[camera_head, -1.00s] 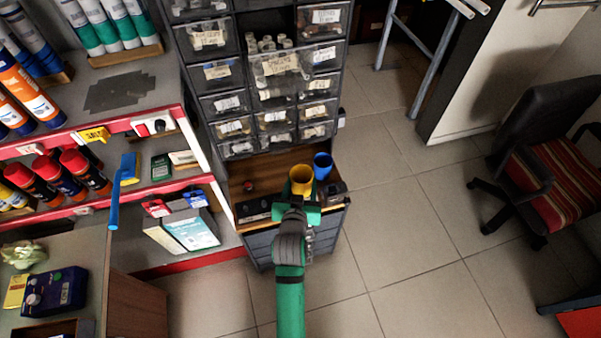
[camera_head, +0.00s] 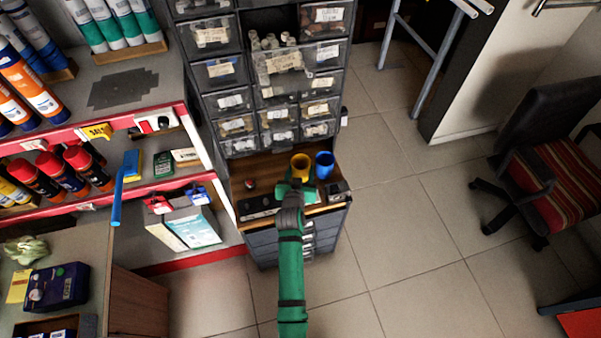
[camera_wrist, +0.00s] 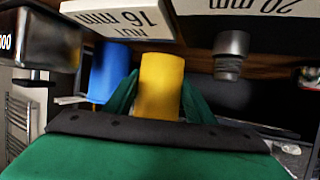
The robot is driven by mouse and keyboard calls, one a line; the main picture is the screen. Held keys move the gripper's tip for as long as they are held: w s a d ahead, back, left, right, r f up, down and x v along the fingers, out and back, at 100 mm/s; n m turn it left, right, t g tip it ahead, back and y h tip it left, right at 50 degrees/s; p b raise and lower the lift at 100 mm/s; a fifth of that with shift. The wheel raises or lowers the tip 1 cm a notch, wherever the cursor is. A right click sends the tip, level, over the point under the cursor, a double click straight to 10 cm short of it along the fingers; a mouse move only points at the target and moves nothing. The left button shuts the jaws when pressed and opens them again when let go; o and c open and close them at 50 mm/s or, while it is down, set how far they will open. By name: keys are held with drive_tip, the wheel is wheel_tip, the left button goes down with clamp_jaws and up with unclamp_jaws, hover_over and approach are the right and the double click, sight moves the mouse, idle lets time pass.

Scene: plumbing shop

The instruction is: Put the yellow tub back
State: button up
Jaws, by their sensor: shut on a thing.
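The yellow tub (camera_head: 300,167) is upright at the wooden-topped ledge of the drawer cabinet, left of a blue tub (camera_head: 324,165). My gripper (camera_head: 298,186) reaches over the ledge from the front and is shut on the yellow tub. In the wrist view the yellow tub (camera_wrist: 161,86) stands between my green fingers, with the blue tub (camera_wrist: 108,72) close on its left. I cannot tell whether the yellow tub's base touches the ledge, because my gripper hides it.
The ledge (camera_head: 268,190) also holds a small dark knob-like item (camera_head: 250,185), a black box (camera_head: 258,206) and a grey box (camera_head: 337,190). Labelled drawers (camera_head: 275,118) rise behind. Shelves with bottles stand left. Open tiled floor (camera_head: 400,240) lies to the right.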

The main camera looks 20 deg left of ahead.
drive_tip(key=shift+f, duration=0.5)
drive_tip(key=o, duration=0.7)
drive_tip(key=shift+f, duration=0.1)
drive_tip(key=shift+o, duration=0.2)
